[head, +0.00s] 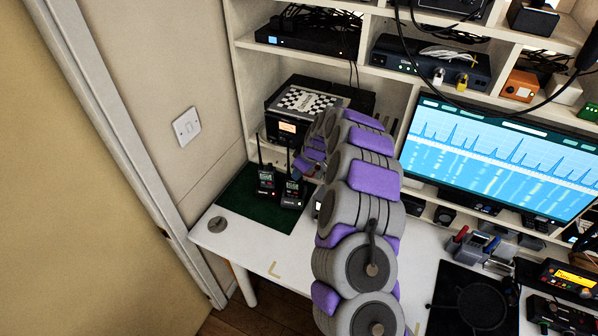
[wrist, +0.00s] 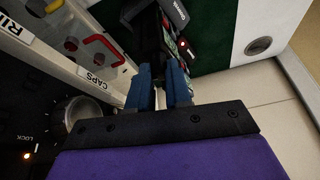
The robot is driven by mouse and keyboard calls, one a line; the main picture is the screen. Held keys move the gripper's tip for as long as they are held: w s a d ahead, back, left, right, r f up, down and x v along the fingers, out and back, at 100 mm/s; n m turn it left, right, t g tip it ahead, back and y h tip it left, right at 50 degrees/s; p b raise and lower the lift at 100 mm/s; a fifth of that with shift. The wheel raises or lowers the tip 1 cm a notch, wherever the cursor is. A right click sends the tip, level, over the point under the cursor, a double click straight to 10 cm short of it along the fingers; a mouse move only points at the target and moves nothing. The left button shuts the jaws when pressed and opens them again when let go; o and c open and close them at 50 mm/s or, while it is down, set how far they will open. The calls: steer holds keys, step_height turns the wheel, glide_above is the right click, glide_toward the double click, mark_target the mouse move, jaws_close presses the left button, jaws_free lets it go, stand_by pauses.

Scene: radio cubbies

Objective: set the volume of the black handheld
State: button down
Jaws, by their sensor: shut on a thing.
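Two black handhelds stand upright at the desk's left end, a left one (head: 266,187) and a right one (head: 292,193), both with antennas and lit displays. My gripper (head: 303,167) comes down from the right to the top of the right handheld. In the wrist view, the blue fingers of my gripper (wrist: 164,82) are shut at the top end of a black handheld (wrist: 150,27), which has a red light. The small part between the fingertips, likely a knob, is mostly hidden by them.
The handhelds stand on a green mat (head: 240,205) on the white desk (head: 240,238). A boxy radio (head: 287,127) sits in the cubby behind. In the wrist view, a labelled shelf edge (wrist: 75,62) and a large knob (wrist: 80,112) are close on the left.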

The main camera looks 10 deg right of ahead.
stand_by(0.8)
steer(key=c, duration=1.1)
jaws_free()
steer(key=shift+o, duration=0.2)
steer(key=p+v, duration=0.3)
steer(key=v, duration=1.4)
steer(key=shift+s+d, duration=0.1)
steer(key=shift+s, duration=0.1)
